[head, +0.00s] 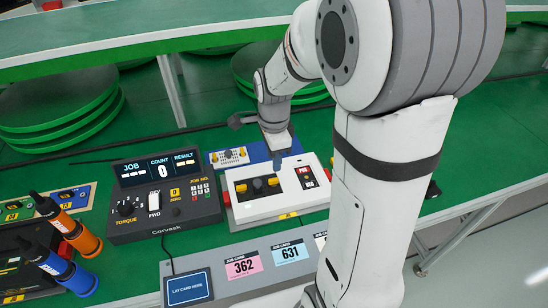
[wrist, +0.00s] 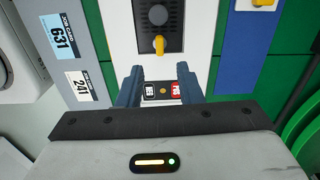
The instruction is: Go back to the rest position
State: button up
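My gripper (head: 277,158) hangs above the back edge of a white unit (head: 250,209). In the wrist view its two dark fingers (wrist: 160,72) stand apart with nothing held between them. Behind the gap shows the white unit's small black switch panel (wrist: 160,91), with a dark and a red label and an orange light. A black plate with a yellow knob (wrist: 158,44) lies just past the fingertips. I cannot tell how far the fingertips are above the unit. My own arm hides part of the table on the right in the head view.
A black controller (head: 160,230) reading count 0 stands left of the white unit. Orange (head: 84,240) and blue (head: 78,281) screwdrivers stand farther left. Job cards 362 (head: 243,264) and 631 (head: 289,252) lie in front. A blue-based unit (head: 218,159) sits behind.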

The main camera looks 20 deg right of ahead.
jog(key=s+r+n+t+p, duration=0.2)
jog(key=s+r+n+p, duration=0.1)
jog(key=s+r+n, duration=0.7)
jog(key=shift+s+d+r+n+t, duration=0.15)
jog(key=shift+s+r+n+t, duration=0.2)
jog(key=shift+s+n, duration=2.65)
jog(key=shift+w+n, duration=0.8)
